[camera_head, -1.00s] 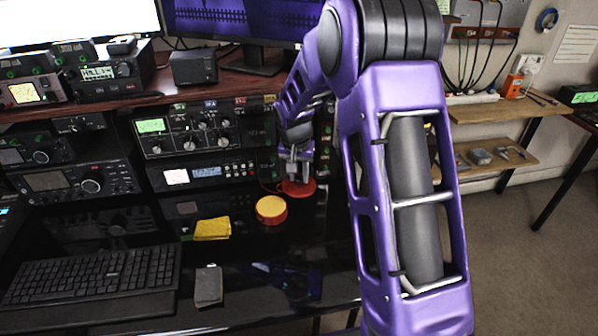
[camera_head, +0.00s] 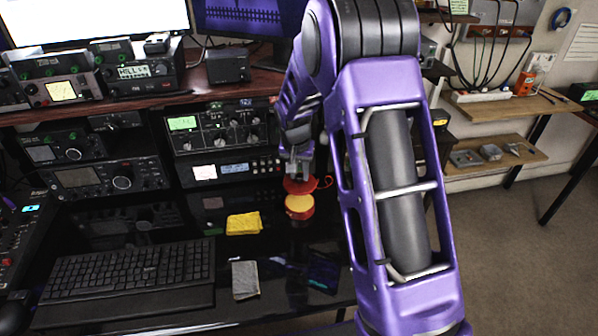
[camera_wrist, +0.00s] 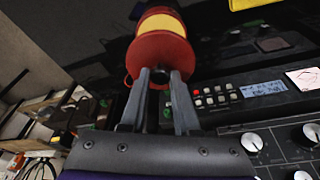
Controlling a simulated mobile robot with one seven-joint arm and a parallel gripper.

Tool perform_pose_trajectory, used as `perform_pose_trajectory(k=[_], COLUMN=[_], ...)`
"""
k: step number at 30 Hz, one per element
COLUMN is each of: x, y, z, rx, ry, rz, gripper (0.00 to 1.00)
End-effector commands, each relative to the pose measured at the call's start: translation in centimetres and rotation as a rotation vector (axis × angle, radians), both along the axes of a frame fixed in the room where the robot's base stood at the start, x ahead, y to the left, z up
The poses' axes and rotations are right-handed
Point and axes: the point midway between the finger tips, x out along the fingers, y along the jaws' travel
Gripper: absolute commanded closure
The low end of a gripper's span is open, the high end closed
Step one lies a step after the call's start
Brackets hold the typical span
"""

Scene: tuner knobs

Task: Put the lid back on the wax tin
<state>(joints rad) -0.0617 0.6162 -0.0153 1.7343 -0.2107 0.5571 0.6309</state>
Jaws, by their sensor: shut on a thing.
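The wax tin (camera_head: 299,208) is a low red tin with a yellow top face, standing on the glossy black desk. My gripper (camera_head: 299,174) is shut on the red lid (camera_head: 298,187), a flat disc just above or behind the tin in the head view. The lid overlaps the tin's far edge there; I cannot tell whether they touch. In the wrist view, the fingertips (camera_wrist: 163,77) pinch the near side of the lid (camera_wrist: 160,52), with the tin's yellow face (camera_wrist: 160,23) showing beyond it. Part of the tin is hidden by the lid.
A grey pad (camera_head: 245,280) and a keyboard (camera_head: 130,275) lie nearer the front. Radio units (camera_head: 222,130) stand close behind. The desk between cloth and tin is clear.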

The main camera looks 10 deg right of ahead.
Motion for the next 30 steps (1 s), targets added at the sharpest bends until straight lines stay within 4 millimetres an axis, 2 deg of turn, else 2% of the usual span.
perform_pose_trajectory(k=[8,21,30], x=[0.0,0.0,0.0], y=[0.0,0.0,0.0], z=[-1.4,-5.7,-6.4], rx=[0.000,-0.001,0.000], ry=[0.002,0.001,0.000], rz=[0.001,0.001,0.001], gripper=[1.00,1.00,1.00])
